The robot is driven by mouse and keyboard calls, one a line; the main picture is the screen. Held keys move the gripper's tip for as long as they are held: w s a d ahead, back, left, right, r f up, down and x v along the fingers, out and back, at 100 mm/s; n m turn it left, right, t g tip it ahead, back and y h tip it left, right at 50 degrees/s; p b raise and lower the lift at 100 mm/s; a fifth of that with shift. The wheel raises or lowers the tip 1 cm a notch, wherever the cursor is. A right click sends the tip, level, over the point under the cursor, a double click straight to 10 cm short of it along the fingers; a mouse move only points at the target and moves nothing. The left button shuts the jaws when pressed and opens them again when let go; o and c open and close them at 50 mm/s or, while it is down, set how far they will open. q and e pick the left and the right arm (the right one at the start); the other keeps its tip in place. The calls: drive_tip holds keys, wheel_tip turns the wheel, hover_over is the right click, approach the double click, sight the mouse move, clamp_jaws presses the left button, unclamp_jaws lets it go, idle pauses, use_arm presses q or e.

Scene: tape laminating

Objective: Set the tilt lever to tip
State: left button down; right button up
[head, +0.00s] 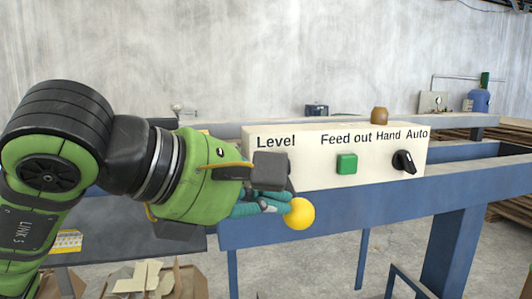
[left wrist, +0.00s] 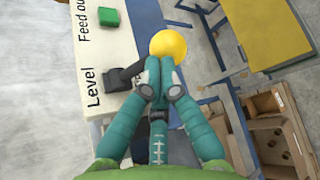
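The tilt lever ends in a yellow ball knob (head: 299,213), which also shows in the left wrist view (left wrist: 168,45). Its dark shaft (left wrist: 134,70) comes out of a black block at the front of the cream control panel (head: 310,175), by the word "Level". The lower lettering is hidden behind my left gripper (head: 284,202). The teal fingers are drawn together, with their tips right beside the ball and the shaft's outer end. Whether the shaft lies between them is hidden. In the left wrist view the fingertips (left wrist: 160,80) point toward the ball. My right gripper is not in view.
The panel carries a green feed-out button (head: 347,164) and a black Hand/Auto knob (head: 404,162). A brown knob (head: 379,115) stands on top. The blue frame (head: 370,205) runs below. Cardboard boxes (left wrist: 268,140) stand on the floor.

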use_arm(q)
drive_tip(key=shift+r, duration=0.2)
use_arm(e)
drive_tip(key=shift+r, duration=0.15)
use_arm(q)
drive_tip(key=shift+r+p, duration=0.5)
drive_tip(key=shift+r, duration=0.15)
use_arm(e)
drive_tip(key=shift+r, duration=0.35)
